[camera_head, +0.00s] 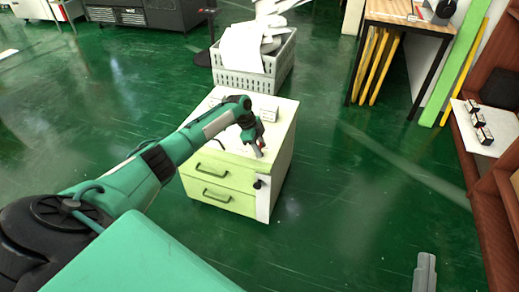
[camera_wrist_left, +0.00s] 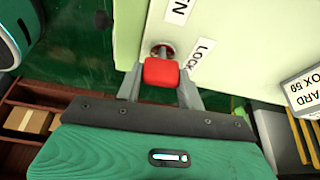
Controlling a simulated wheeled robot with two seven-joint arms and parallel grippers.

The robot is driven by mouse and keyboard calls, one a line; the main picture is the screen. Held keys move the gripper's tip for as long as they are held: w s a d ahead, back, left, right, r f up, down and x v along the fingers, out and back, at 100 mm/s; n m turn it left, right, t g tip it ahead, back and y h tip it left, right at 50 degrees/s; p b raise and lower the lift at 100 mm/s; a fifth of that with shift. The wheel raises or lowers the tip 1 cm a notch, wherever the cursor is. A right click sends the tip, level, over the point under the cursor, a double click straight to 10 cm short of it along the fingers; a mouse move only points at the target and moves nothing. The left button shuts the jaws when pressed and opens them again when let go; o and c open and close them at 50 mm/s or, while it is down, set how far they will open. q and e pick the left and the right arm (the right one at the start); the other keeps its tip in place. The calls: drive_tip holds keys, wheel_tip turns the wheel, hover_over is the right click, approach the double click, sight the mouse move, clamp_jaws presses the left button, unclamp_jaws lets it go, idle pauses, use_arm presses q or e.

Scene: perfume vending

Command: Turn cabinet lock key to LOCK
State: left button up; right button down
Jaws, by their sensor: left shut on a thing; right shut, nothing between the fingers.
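A red key (camera_wrist_left: 161,72) sits at a round metal lock (camera_wrist_left: 163,50) on the pale green cabinet (camera_head: 240,181). In the left wrist view, a white label reading "LOCK" (camera_wrist_left: 202,52) is right of the lock, and a partly cut-off label ending in "N" (camera_wrist_left: 181,8) is above. My left gripper (camera_wrist_left: 160,84) is shut on the red key, one grey finger on each side. In the head view my left gripper (camera_head: 257,151) is at the cabinet's upper front edge, hiding the key. My right gripper (camera_head: 425,265) shows at the bottom right, shut and empty, away from the cabinet.
The cabinet has two drawers with dark handles. A grey crate (camera_head: 245,81) with white sheets stands behind it. A wooden table (camera_head: 405,17) is at the back right, and brown shelving (camera_head: 487,205) lines the right edge. Green floor right of the cabinet is clear.

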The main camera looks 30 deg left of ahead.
use_arm(q)
drive_tip(key=shift+m+b, duration=0.3)
drive_tip(key=shift+m, duration=0.4)
use_arm(e)
drive_tip(key=shift+s+d+r+t, duration=0.1)
drive_tip(key=shift+d+r+t, duration=0.1)
drive_tip(key=shift+r+t, duration=0.35)
drive_tip(key=shift+s+d+r+t, duration=0.1)
drive_tip(key=shift+d+r+t, duration=0.15)
drive_tip(key=shift+r, duration=0.45)
drive_tip(key=shift+s+d+r+t, duration=0.1)
drive_tip(key=shift+d+r+t, duration=0.05)
drive_tip(key=shift+r+t, duration=0.45)
use_arm(q)
drive_tip(key=o, duration=1)
